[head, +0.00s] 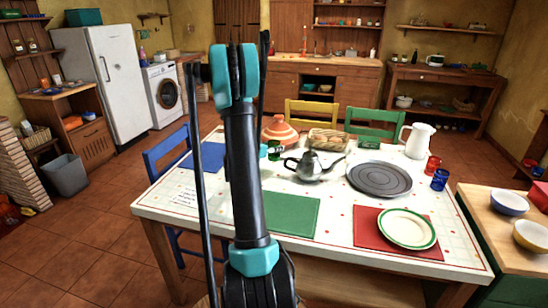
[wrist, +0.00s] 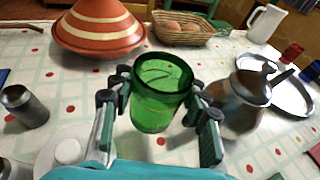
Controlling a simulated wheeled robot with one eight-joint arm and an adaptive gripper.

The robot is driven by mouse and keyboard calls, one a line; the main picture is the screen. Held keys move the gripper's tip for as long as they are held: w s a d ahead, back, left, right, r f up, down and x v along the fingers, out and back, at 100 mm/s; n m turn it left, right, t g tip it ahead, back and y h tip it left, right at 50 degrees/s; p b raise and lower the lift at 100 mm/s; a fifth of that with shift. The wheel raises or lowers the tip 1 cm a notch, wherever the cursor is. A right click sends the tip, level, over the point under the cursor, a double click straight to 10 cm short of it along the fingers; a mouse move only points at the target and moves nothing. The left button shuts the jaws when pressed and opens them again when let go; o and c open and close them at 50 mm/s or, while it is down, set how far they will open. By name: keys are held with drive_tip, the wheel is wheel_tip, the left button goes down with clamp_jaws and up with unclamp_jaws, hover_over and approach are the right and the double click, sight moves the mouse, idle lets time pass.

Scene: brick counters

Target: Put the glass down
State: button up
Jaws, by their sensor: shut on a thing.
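A green see-through glass (wrist: 160,98) is upright between the two fingers of my gripper (wrist: 158,92) in the wrist view. My gripper is shut on it, with one finger at each side. In the head view the glass (head: 276,149) shows just right of my arm, which hides most of my gripper. The glass is over the white dotted table (head: 165,208). I cannot tell whether its base touches the tabletop.
An orange striped tagine (wrist: 98,25) and a basket (wrist: 183,31) stand behind the glass. A metal pot (wrist: 240,102) is close on the right, a metal cup (wrist: 22,105) on the left. A dark round tray (head: 379,179) lies farther right. Bare cloth shows around the glass.

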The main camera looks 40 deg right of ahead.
wheel_tip(320, 180, up, 13)
drive_tip(key=w+a+f+n+t+y, duration=0.2)
drive_tip(key=a+f+n+t+y, duration=0.1)
drive_tip(key=a, duration=1.1)
drive_tip(key=w+a+f+n+t+y, duration=0.2)
drive_tip(key=a+f+n+t+y, duration=0.1)
drive_tip(key=a, duration=1.1)
drive_tip(key=w+a+f+n+t+y, duration=0.1)
drive_tip(key=a+f+n+t+y, duration=0.2)
drive_tip(key=a, duration=1.1)
drive_tip(key=shift+w+a+f+n+y, duration=0.3)
drive_tip(key=shift+w+a+f+n, duration=0.1)
drive_tip(key=shift+f+n, duration=0.55)
drive_tip(key=shift+r, duration=0.1)
